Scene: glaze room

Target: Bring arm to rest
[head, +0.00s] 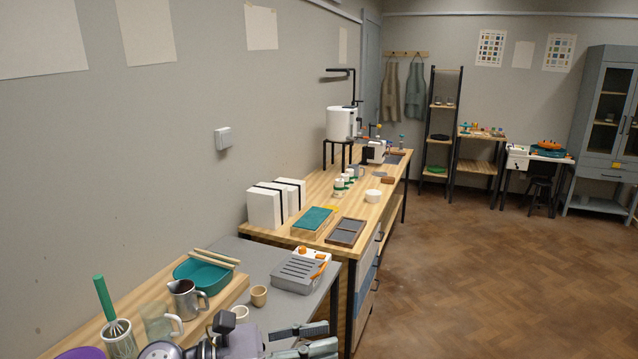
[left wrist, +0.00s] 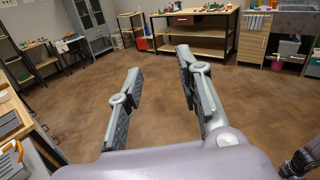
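My left gripper (head: 328,338) shows at the bottom of the head view, beside the grey table's front corner. Its two fingers stand apart with nothing between them. In the left wrist view the same gripper (left wrist: 160,65) is open and empty, with bare brown floor behind the fingers. Its lilac wrist fills the bottom of that view. My right gripper does not show in the head view. A dark jointed part at the lower right edge of the left wrist view may belong to my right arm, but I cannot tell its state.
The grey table (head: 252,253) holds a grey appliance with orange parts (head: 300,271). A metal pitcher (head: 186,299), small cups and a teal bowl (head: 207,276) are near my left arm. A wooden workbench (head: 300,215) stands beyond. The floor (head: 470,270) on the right is clear.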

